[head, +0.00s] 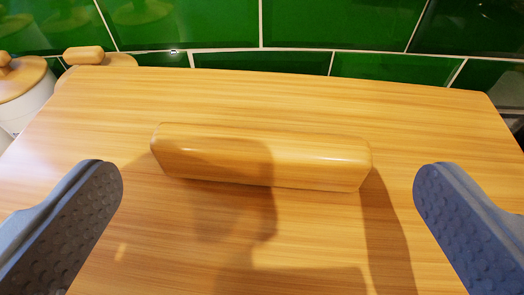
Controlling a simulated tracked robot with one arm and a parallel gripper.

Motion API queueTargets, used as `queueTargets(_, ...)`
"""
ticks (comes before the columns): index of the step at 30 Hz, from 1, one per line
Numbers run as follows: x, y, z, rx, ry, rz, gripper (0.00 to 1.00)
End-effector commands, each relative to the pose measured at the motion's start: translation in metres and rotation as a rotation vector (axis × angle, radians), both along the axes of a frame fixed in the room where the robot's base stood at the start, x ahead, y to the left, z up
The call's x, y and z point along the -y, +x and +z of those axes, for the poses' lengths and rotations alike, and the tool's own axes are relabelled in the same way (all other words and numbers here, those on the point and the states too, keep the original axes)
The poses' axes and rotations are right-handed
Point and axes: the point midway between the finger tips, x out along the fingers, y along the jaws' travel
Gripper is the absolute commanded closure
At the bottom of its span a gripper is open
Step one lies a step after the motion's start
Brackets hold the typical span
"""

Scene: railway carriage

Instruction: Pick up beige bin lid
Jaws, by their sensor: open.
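A light wooden lid (120,205) with visible grain fills most of the head view. A rounded wooden bar handle (262,157) lies crosswise on its middle. My gripper (268,190) is open, with one grey-blue finger at the lower left and one at the lower right. The handle is between the two fingers in the picture, with a wide space on either side, and neither finger touches it. The gripper's shadow falls on the lid and handle. Whatever is under the lid is hidden.
A glossy green tiled wall (300,25) stands close behind the lid's far edge. At the left is a white canister (18,108) with a round wooden lid and knob. Another wooden lid with a knob (84,55) shows behind the large lid's far left corner.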

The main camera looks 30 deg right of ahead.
Motion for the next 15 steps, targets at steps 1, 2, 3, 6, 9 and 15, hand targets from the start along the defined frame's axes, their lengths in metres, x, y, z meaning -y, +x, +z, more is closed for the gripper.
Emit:
queueTargets(1, 0.000, 0.001, 0.000, 0.000, 0.000, 0.000, 0.00)
queueTargets(2, 0.001, 0.002, 0.000, 0.000, 0.000, 0.000, 0.00)
queueTargets(3, 0.001, 0.003, -0.001, 0.000, 0.000, 0.000, 0.00)
queueTargets(6, 0.004, 0.008, -0.003, -0.001, 0.001, 0.001, 0.00)
queueTargets(9, 0.007, 0.016, -0.008, -0.003, 0.002, 0.001, 0.00)
queueTargets(15, 0.018, 0.035, -0.014, 0.000, 0.002, 0.001, 0.00)
